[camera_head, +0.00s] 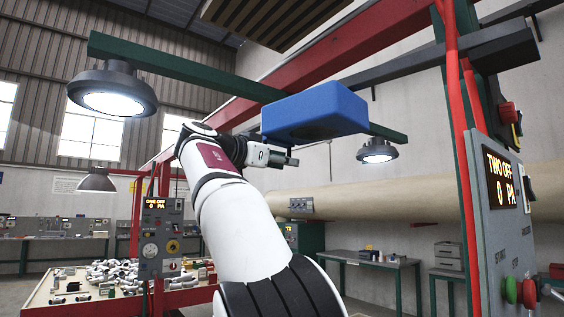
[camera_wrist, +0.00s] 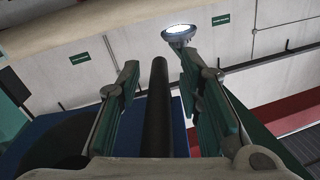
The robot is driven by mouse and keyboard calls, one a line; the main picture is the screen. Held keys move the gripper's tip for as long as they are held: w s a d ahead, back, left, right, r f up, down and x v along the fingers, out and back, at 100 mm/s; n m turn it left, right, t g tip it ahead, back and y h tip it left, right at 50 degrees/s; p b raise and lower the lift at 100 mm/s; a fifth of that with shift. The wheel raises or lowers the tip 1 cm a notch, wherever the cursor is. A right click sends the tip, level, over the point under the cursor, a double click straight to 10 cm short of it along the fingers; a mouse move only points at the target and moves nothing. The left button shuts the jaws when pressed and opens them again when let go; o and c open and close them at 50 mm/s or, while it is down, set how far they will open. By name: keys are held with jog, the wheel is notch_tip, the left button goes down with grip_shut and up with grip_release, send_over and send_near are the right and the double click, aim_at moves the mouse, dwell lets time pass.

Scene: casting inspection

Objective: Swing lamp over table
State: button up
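A round dark lamp (camera_head: 108,90), lit, hangs from the left end of a green beam (camera_head: 180,68). A second lit lamp (camera_head: 377,151) hangs at the right; one lit lamp (camera_wrist: 180,33) shows in the wrist view. The table (camera_head: 90,303) with metal castings stands low at the left. My gripper (camera_head: 292,161) is raised just below a blue box-shaped body (camera_head: 318,110). In the wrist view its fingers (camera_wrist: 161,88) are apart, with a dark rod (camera_wrist: 160,115) showing in the gap. Space shows on both sides of the rod; its depth is unclear.
A control panel (camera_head: 502,200) with red hoses stands close at the right. Another panel (camera_head: 161,238) stands by the castings table. A large beige duct (camera_head: 440,190) runs behind. A workbench (camera_head: 375,262) is at the back. Red and dark beams cross overhead.

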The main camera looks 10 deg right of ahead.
jog(key=shift+d+f, duration=0.1)
jog(key=v, duration=1.2)
